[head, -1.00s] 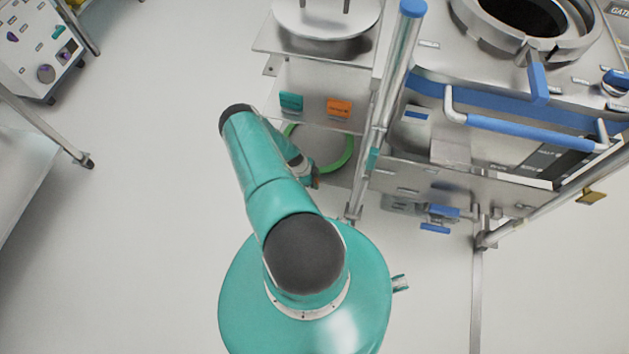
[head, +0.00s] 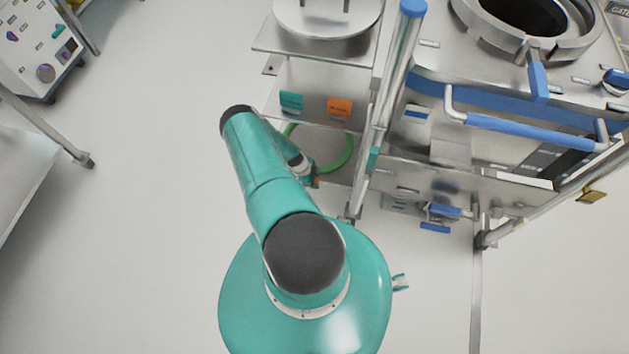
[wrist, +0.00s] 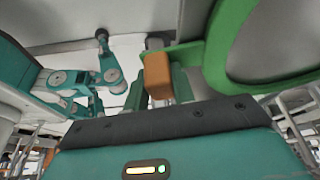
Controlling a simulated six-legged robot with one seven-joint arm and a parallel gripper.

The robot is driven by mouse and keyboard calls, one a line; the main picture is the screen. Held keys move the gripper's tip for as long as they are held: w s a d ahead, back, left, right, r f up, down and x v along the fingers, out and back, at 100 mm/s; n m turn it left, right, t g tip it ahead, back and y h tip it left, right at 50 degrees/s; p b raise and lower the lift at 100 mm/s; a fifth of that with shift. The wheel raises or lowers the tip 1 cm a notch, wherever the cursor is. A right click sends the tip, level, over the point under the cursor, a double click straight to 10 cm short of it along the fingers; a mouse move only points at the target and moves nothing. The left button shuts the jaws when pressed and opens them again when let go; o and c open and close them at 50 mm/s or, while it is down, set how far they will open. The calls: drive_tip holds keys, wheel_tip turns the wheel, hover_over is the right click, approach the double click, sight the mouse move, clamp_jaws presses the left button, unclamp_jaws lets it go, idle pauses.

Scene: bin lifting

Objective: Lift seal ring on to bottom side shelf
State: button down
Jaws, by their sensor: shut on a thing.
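The seal ring is a green ring (head: 348,156) low beside the metal frame in the head view, partly hidden by my arm. It fills the upper right of the wrist view (wrist: 216,62), close to my gripper. My gripper (head: 314,181) is at the ring's lower left edge, shut on it; an orange block shows at the grip in the wrist view (wrist: 158,76). The bottom side shelf (head: 322,143) is the grey metal surface seen through and around the ring. I cannot tell whether the ring touches it.
An upper side shelf (head: 277,40) with a round metal lid (head: 330,20) stands above. An upright post (head: 385,100) and a blue-handled machine (head: 530,125) stand to the right.

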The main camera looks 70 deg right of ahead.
drive_tip(key=c, duration=1.1)
unclamp_jaws()
drive_tip(key=v, duration=1.3)
drive_tip(key=shift+w+a+r, duration=0.1)
drive_tip(key=shift+w+r, duration=0.1)
drive_tip(key=shift+r, duration=0.2)
